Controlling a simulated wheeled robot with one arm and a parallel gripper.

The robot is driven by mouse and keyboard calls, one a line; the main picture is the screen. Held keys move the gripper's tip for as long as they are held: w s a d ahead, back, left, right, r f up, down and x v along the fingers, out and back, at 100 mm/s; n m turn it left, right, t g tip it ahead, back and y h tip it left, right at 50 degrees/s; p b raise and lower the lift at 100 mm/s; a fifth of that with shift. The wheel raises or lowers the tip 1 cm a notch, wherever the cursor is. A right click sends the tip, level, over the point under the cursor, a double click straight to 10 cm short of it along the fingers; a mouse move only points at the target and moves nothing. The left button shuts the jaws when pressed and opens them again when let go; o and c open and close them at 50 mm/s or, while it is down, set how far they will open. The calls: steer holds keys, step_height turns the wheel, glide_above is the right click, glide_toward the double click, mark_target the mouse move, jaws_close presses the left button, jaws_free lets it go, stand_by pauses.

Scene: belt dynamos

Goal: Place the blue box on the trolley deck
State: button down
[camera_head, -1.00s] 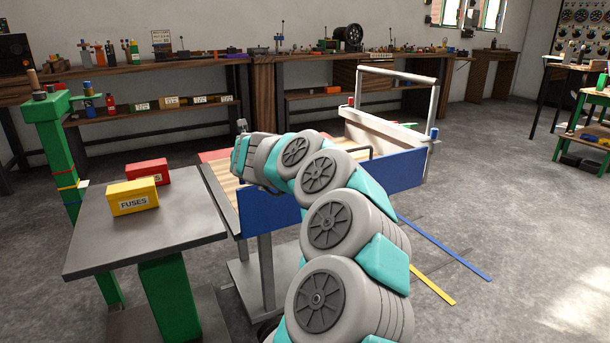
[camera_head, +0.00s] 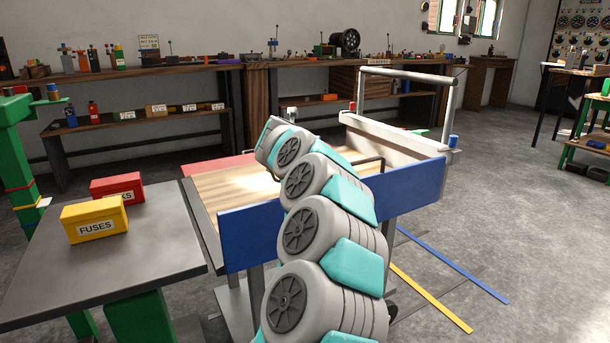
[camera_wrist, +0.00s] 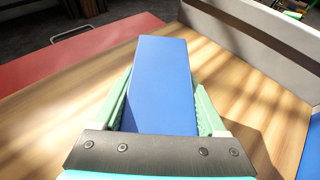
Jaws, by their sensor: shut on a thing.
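The blue box (camera_wrist: 160,75) is in the wrist view, between the two pale green fingers of my gripper (camera_wrist: 162,103), which is shut on it. The trolley's wooden deck (camera_wrist: 255,105) lies under and around the box in that view. I cannot tell whether the box touches the deck or hangs just above it. In the head view the deck (camera_head: 235,188) shows left of my arm. My arm hides the gripper and the box there.
Blue panels edge the deck's near side (camera_head: 250,236), and a red panel (camera_wrist: 70,68) edges another side. A grey table (camera_head: 150,250) at left holds a yellow FUSES box (camera_head: 95,220) and a red box (camera_head: 118,187). Bare deck shows around the blue box.

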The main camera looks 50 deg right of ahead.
steer(key=shift+f+b, duration=0.85)
steer(key=shift+f, duration=2.2)
steer(key=shift+f, duration=0.1)
jaws_free()
steer(key=shift+f, duration=0.1)
steer(key=shift+a+r, duration=0.1)
steer(key=shift+r, duration=0.1)
steer(key=v, duration=1.2)
steer(key=shift+b, duration=0.45)
steer(key=shift+s+f, duration=0.1)
